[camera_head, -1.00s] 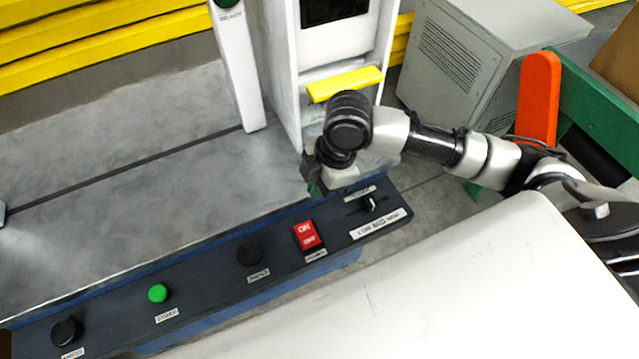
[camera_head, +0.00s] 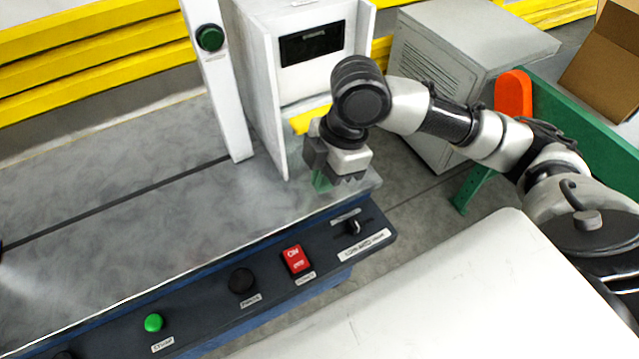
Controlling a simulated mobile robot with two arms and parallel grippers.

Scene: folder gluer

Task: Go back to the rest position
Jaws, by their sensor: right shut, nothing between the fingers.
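My right gripper (camera_head: 345,178) is shut and empty. It hangs just above the far right end of the dark control panel (camera_head: 206,306), apart from it. Below it on the panel is a selector switch (camera_head: 353,227). My right arm reaches in from the right edge of the picture. My left gripper does not show.
The panel also bears a red ON/OFF switch (camera_head: 295,259), a black knob (camera_head: 241,281) and a green button (camera_head: 154,322). A white housing with a display (camera_head: 312,45) stands behind my gripper. A grey cabinet (camera_head: 450,60), green frame (camera_head: 590,120) and cardboard box (camera_head: 606,65) are at right.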

